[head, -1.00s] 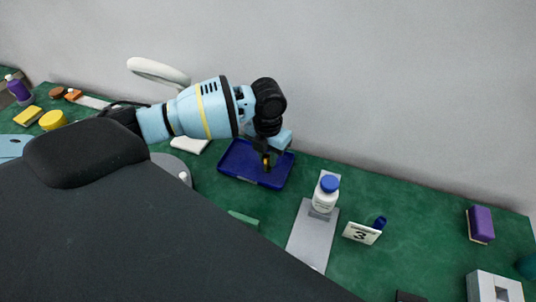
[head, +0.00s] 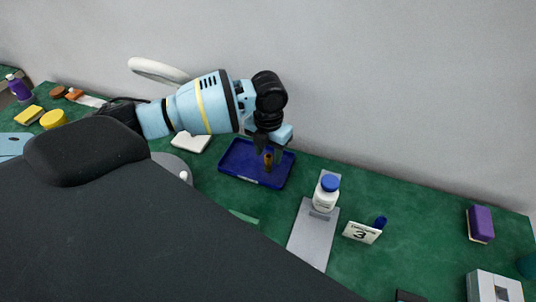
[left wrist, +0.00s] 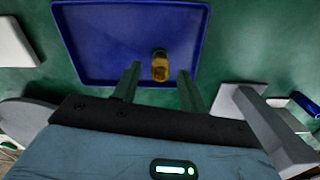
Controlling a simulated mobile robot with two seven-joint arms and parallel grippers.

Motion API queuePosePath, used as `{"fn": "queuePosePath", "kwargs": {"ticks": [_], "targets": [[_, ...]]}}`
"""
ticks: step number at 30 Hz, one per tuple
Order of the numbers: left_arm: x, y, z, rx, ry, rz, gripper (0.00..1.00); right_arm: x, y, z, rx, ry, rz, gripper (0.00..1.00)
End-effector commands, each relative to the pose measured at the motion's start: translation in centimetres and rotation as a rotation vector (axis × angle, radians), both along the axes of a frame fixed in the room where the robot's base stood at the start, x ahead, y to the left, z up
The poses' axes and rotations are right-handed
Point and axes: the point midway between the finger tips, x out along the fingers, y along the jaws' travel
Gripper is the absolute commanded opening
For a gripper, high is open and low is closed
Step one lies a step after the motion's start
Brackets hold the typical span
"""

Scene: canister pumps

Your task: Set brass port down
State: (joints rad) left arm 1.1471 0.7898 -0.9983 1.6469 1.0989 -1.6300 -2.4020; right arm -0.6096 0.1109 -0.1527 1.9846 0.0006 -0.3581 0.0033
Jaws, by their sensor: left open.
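The brass port (head: 268,161) stands in the blue tray (head: 238,171), toward its right side. In the left wrist view the brass port (left wrist: 160,66) shows as a small golden cylinder on the floor of the blue tray (left wrist: 100,45), near the tray's lower rim. My left gripper (head: 268,157) is open above the tray. In the left wrist view its two fingers (left wrist: 158,85) are spread to either side of the port with clear gaps. My right gripper is in neither view.
The wall (head: 400,90) rises behind the green table.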

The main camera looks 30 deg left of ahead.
Motion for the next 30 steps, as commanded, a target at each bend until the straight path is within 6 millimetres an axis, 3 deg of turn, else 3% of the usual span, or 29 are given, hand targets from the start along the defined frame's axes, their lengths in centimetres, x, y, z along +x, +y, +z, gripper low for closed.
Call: {"fn": "queuePosePath", "kwargs": {"ticks": [9,15,21,30], "targets": [[0.1,0.0,6.6,-0.001,-0.005,0.0,0.43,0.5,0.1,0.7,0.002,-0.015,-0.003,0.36],[0.0,0.0,9.4,-0.001,-0.002,-0.001,0.43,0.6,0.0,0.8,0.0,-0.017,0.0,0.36],[0.0,0.0,10.6,-0.001,0.0,-0.001,0.43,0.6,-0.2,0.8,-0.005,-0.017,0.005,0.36],[0.0,0.0,10.6,-0.001,0.001,-0.001,0.43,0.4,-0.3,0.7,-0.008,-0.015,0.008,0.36]]}}
